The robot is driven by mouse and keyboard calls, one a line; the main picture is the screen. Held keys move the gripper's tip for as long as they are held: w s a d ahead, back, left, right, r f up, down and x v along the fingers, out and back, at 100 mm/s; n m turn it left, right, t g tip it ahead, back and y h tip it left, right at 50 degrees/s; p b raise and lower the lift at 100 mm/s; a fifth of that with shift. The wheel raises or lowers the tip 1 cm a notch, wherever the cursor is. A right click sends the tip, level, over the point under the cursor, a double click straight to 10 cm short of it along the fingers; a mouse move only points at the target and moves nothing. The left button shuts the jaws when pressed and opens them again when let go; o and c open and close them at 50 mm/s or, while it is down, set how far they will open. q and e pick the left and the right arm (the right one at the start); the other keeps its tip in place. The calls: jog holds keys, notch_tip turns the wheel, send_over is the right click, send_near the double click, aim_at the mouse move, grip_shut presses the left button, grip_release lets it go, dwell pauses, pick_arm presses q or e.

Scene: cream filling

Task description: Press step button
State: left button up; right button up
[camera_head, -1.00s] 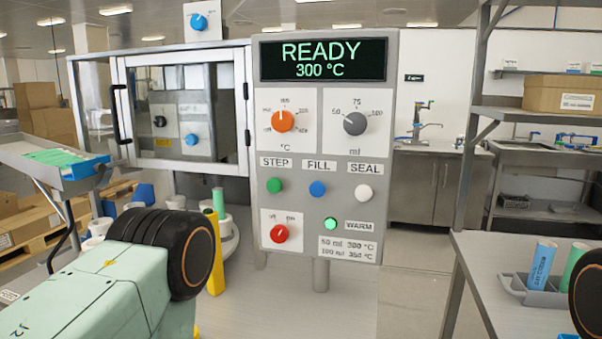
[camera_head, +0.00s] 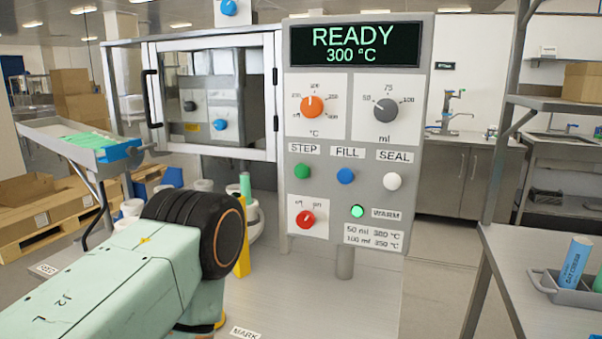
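The control panel (camera_head: 430,145) stands upright ahead, its screen (camera_head: 354,44) reading READY 300 °C. The green STEP button (camera_head: 302,172) is at the left of the button row, under its STEP label. The blue FILL button (camera_head: 345,176) and white SEAL button (camera_head: 392,181) are to its right. My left arm reaches in from the lower left, its black wheel-like joint in front of the machine's base. No gripper fingers show, and nothing of mine touches the STEP button. My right gripper is out of view.
An orange knob (camera_head: 312,106), a grey knob (camera_head: 386,109) and a red knob (camera_head: 307,219) sit on the panel. A glass-fronted cabinet (camera_head: 215,97) is left of it. A side table (camera_head: 540,262) at right holds a tray with a blue tube (camera_head: 574,262).

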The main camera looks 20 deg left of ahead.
pick_arm(q)
grip_shut()
dwell(1.4)
